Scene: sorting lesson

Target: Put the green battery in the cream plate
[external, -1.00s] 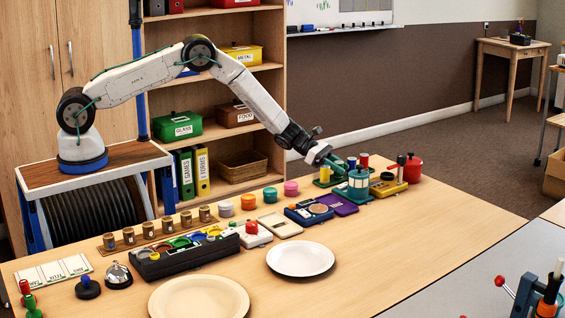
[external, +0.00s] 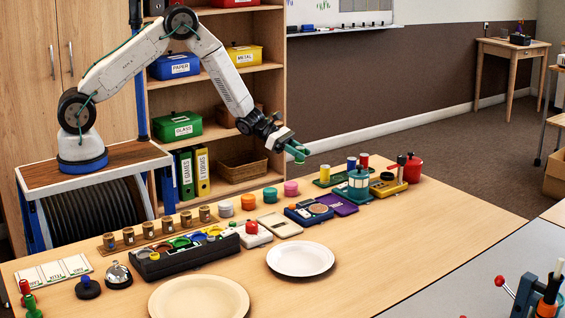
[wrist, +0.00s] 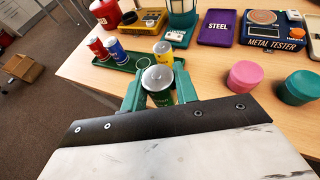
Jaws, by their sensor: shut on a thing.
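My gripper (external: 298,150) is raised above the back part of the table, left of the green battery tray (external: 317,183). In the wrist view its green fingers are shut on the green battery (wrist: 160,99), whose grey top faces the camera. In the external view the battery is hard to tell from the green fingers. The cream plate (external: 200,300) lies empty at the front of the table, far to the front left of my gripper. A white plate (external: 300,259) lies behind and right of it, also empty.
Yellow (external: 325,173), blue (external: 351,163) and red (external: 364,160) batteries stand in the green tray. A teal lantern-like object (external: 358,183), metal tester (external: 308,211), colored round pots and a black sorting rack (external: 185,258) line the table. The table right of the white plate is clear.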

